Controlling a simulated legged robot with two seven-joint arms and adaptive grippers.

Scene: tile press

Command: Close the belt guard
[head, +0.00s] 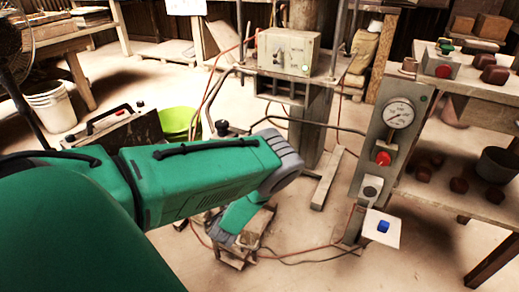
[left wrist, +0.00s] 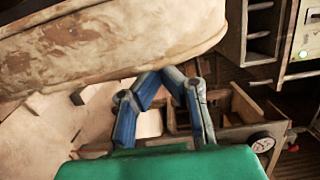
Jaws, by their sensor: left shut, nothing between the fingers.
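My left arm comes in from the left in the head view and reaches toward the press column (head: 318,100); its gripper is not clearly seen there. In the left wrist view my left gripper (left wrist: 181,72) is shut and empty, its blue fingers meeting near the tips. Just beyond the tips a large pale, brown-stained body (left wrist: 110,45) with a rounded edge fills the upper left. I cannot tell whether it is the belt guard, or whether the fingers touch it. No belt guard is clearly recognisable in the head view. My right gripper is out of view.
A grey control box (head: 289,52) is on the press. A panel with a gauge (head: 398,114) and red button stands right of it, beside a shelf (head: 460,200). A white bucket (head: 52,108) and green tub (head: 178,122) stand left. Cables cross the floor.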

